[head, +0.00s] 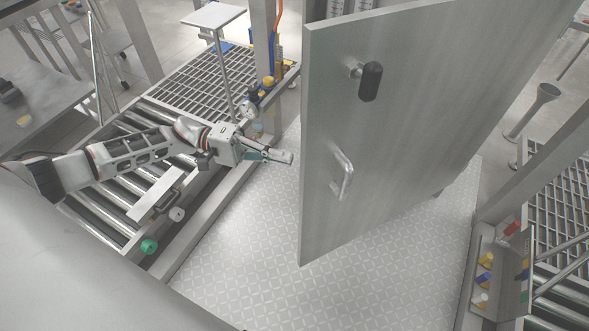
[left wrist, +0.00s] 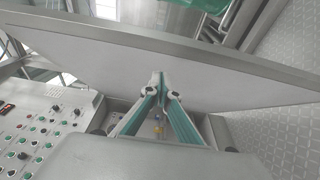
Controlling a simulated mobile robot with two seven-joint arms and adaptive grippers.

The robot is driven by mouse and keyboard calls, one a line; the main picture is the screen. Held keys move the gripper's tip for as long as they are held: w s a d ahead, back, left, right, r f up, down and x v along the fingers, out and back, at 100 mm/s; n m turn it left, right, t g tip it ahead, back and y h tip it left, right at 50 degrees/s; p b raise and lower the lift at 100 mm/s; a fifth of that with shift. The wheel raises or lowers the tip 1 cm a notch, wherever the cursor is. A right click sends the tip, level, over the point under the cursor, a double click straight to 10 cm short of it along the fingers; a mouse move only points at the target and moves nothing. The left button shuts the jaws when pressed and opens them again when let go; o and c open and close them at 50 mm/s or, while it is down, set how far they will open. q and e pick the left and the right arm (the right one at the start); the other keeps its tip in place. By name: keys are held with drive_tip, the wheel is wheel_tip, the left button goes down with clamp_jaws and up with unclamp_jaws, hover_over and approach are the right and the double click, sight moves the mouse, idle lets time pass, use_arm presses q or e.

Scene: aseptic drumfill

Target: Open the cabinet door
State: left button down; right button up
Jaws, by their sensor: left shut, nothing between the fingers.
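The cabinet door (head: 420,110) is a large grey panel standing swung out over the patterned floor in the head view. It has a metal pull handle (head: 342,174) and a black knob (head: 370,81) on its face. My left gripper (head: 290,157) is shut and empty, just left of the door's free edge and apart from the handle. In the left wrist view the shut fingertips (left wrist: 160,75) point at a pale panel (left wrist: 170,65) that spans the picture; I cannot tell whether they touch it. My right gripper is not in view.
A roller conveyor (head: 110,205) and grating (head: 200,85) lie to the left, under my left arm. A box with coloured caps (head: 488,270) stands at the lower right. A control panel (left wrist: 40,130) shows in the left wrist view. Patterned floor (head: 260,250) is clear below the door.

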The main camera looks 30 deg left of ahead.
use_arm(q)
drive_tip(key=d, duration=0.1)
drive_tip(key=s+d, duration=0.1)
drive_tip(key=d, duration=0.1)
drive_tip(key=s+d, duration=0.1)
drive_tip(key=shift+d, duration=0.35)
